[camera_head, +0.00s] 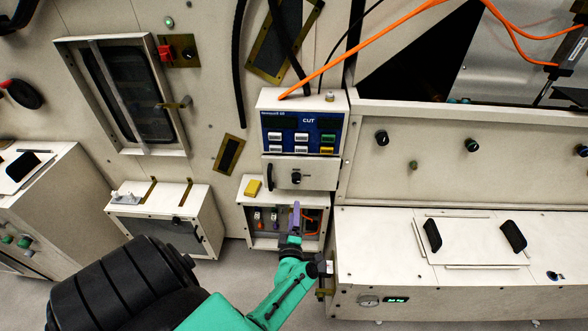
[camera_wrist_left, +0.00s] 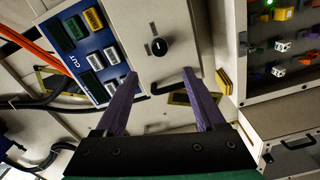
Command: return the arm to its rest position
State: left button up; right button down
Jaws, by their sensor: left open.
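My left gripper (camera_head: 295,218) has purple fingers on a green arm that comes in from the lower left. In the head view it is in front of a small open box (camera_head: 250,222) with colored switches and orange wires inside. In the left wrist view the two fingers (camera_wrist_left: 161,95) stand apart with nothing between them. Beyond the fingertips is a pale panel with a black knob (camera_wrist_left: 159,46), below the blue CUT keypad (camera_wrist_left: 92,55). I cannot tell the exact distance to the panel. My right gripper is in neither view.
The CUT unit (camera_head: 303,135) stands above the open box. A yellow block (camera_head: 253,187) lies on the box top. A long pale cabinet (camera_head: 470,280) with black handles is close on the right. A low box (camera_head: 165,220) stands left. Orange cable (camera_head: 360,42) hangs above.

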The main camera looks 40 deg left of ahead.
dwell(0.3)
pick_arm(q)
jog(key=s+d+f+m+g+h+b, duration=0.1)
jog(key=s+d+f+m+h, duration=0.3)
jog(key=f, duration=0.4)
jog(key=s+d+f+m+g+h+b, duration=0.2)
jog(key=s+d+f+m+h, duration=0.15)
jog(key=f+m, duration=0.45)
jog(key=s+d+f+m+g+h+b, duration=0.1)
jog(key=s+d+f+m+h, duration=0.25)
jog(key=f, duration=0.55)
jog(key=s+a+f+m+g+b, duration=0.1)
jog(key=s+f+m+g, duration=0.3)
jog(key=s, duration=0.8)
jog(key=s+f+m+g+b, duration=0.1)
jog(key=s+f+m+g, duration=0.4)
jog(key=s, duration=0.7)
notch_tip(320, 180, down, 3)
jog(key=shift+s+a+r+m, duration=0.15)
jog(key=shift+a+m, duration=0.2)
jog(key=shift+m, duration=0.1)
